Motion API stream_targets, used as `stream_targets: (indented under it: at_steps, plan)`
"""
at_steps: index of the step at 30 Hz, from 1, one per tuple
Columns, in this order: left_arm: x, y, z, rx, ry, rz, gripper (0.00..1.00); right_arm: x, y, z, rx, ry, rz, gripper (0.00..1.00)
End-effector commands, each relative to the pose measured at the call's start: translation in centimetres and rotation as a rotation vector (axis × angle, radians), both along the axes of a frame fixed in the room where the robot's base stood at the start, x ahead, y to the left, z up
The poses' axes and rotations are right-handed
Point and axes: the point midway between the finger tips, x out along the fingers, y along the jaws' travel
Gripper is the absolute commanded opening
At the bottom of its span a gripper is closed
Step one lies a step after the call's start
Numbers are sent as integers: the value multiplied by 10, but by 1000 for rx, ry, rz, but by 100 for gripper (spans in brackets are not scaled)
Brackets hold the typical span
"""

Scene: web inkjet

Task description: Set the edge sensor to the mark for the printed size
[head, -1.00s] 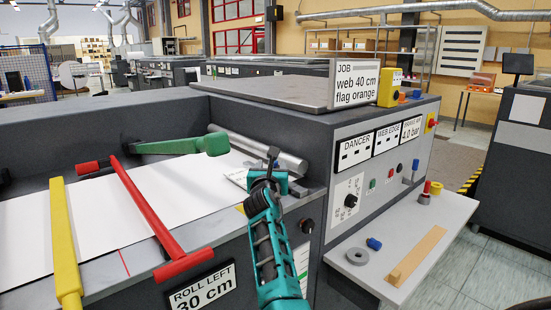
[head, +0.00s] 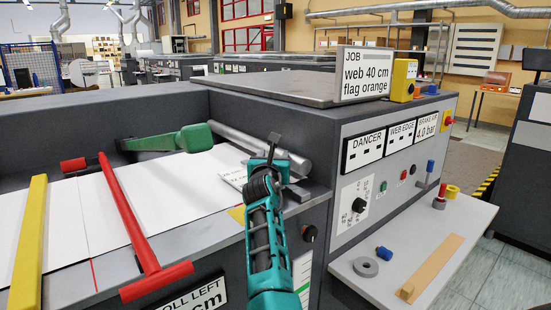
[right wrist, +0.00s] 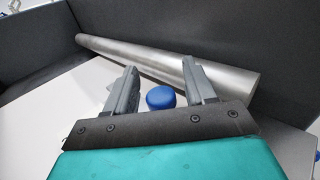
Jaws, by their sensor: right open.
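My right gripper (head: 283,168) is over the far right end of the white web (head: 150,205), by the metal roller (head: 235,145). Its jaws are open and apart in the right wrist view (right wrist: 162,85). A round blue knob (right wrist: 160,97) shows between and below them; I cannot tell whether it belongs to the edge sensor. A white size scale (head: 234,177) with small cm marks lies just left of the gripper, partly hidden by it. The job sign (head: 366,74) reads "web 40 cm, flag orange". My left gripper is not in view.
The control panel (head: 340,235) with a black dial stands to the right. A side shelf (head: 440,225) holds a grey ring, a blue part and a wooden strip.

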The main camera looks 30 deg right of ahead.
Motion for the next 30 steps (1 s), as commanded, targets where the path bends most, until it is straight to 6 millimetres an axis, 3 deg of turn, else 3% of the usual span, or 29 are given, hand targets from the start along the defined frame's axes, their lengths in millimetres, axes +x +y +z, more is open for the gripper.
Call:
stream_targets:
  at_steps: [12, 30]
  plan:
    - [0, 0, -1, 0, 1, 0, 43, 0, 1, 1, 1, -1, 0, 54]
    - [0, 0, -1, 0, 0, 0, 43, 0, 1, 0, 0, 0, 0, 0]
